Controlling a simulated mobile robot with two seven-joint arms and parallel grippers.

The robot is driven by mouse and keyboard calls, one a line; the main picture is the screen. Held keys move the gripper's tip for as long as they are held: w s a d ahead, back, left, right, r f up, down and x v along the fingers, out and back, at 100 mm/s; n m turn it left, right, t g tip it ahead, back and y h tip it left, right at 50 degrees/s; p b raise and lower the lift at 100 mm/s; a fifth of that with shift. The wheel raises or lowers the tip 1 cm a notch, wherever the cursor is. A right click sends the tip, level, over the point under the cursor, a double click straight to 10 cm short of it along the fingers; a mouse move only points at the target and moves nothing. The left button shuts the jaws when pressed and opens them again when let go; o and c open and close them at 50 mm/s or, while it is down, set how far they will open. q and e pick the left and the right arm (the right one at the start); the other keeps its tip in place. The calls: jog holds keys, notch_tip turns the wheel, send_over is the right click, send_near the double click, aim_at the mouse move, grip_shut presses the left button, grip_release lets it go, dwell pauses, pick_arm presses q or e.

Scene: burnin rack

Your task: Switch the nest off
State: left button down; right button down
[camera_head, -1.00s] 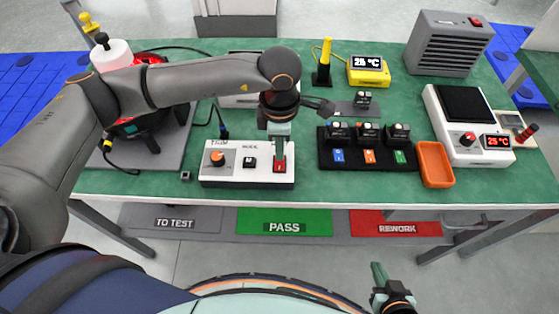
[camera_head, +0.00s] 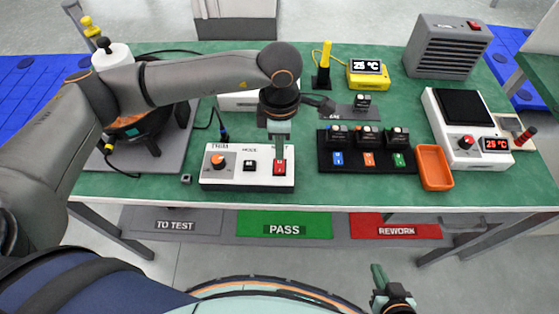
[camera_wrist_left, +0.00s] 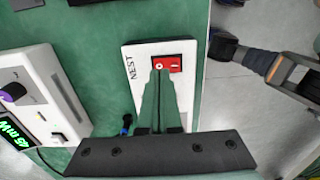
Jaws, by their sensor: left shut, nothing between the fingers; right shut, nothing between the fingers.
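The nest's switch is a red rocker (camera_head: 280,167) at the right end of a white control box (camera_head: 232,180). In the left wrist view the red rocker (camera_wrist_left: 175,64) sits on a white panel (camera_wrist_left: 136,84) marked NEST. My left gripper (camera_head: 281,147) points down at the rocker, shut and empty. Its fingertips (camera_wrist_left: 161,76) overlap the rocker's lower edge in the wrist view; I cannot tell whether they touch it. They hide part of the panel. My right gripper (camera_head: 378,274) is shut and empty, low in front of the table.
An orange knob (camera_head: 217,160) and a MODE button (camera_head: 250,165) share the box. A dark round machine (camera_head: 143,126) stands at left. Right of the box are a black rack (camera_head: 327,160) with several modules and an orange tray (camera_head: 434,167). Green table is clear between.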

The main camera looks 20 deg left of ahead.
aim_at(280, 162)
pick_arm(q)
notch_tip(280, 162, up, 5)
jog(key=shift+f+p, duration=0.2)
jog(key=shift+p, duration=0.8)
